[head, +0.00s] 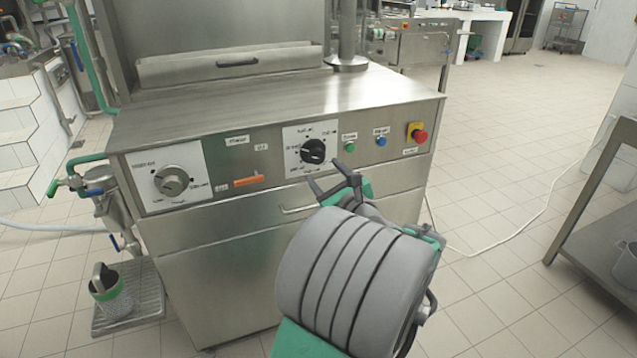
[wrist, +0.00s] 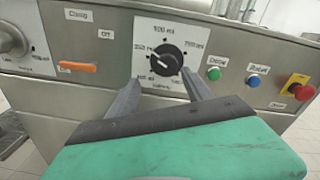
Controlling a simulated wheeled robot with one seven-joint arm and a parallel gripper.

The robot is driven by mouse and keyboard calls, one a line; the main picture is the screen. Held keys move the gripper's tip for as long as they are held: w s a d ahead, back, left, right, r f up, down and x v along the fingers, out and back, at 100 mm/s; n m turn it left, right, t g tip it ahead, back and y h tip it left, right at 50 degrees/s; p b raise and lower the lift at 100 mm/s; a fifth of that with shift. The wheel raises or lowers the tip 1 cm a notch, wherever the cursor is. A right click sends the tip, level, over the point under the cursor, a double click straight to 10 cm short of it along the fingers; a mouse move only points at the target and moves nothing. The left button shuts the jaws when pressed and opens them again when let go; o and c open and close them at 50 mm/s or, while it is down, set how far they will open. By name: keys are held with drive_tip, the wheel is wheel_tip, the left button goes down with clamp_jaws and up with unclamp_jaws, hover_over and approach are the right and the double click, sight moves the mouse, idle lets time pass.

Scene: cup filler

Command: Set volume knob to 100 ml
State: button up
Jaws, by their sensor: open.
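The black volume knob (head: 313,151) sits on a white dial plate in the middle of the steel machine's front panel. It also shows in the wrist view (wrist: 167,57), ringed by ml labels that are too small to read surely. I cannot tell for certain which mark its pointer faces. My gripper (head: 333,180) is open and empty, a little below and in front of the knob, apart from it. In the wrist view, the two fingertips of my gripper (wrist: 160,79) lie spread at the lower left and lower right of the knob.
Left of the volume dial are an orange switch (head: 249,181) and a larger grey knob (head: 172,181). To its right are a green button (head: 349,147), a blue button (head: 381,141) and a red emergency stop (head: 420,136). A drawer handle (head: 298,209) lies below.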

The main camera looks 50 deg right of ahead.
sight(319, 158)
drive_tip(key=shift+m+h, duration=0.3)
drive_tip(key=shift+m, duration=0.1)
drive_tip(key=x, duration=0.5)
drive_tip(key=d+b+x, duration=0.1)
drive_tip(key=x, duration=0.1)
drive_tip(key=shift+s+r, duration=0.1)
drive_tip(key=shift+c, duration=0.2)
clamp_jaws()
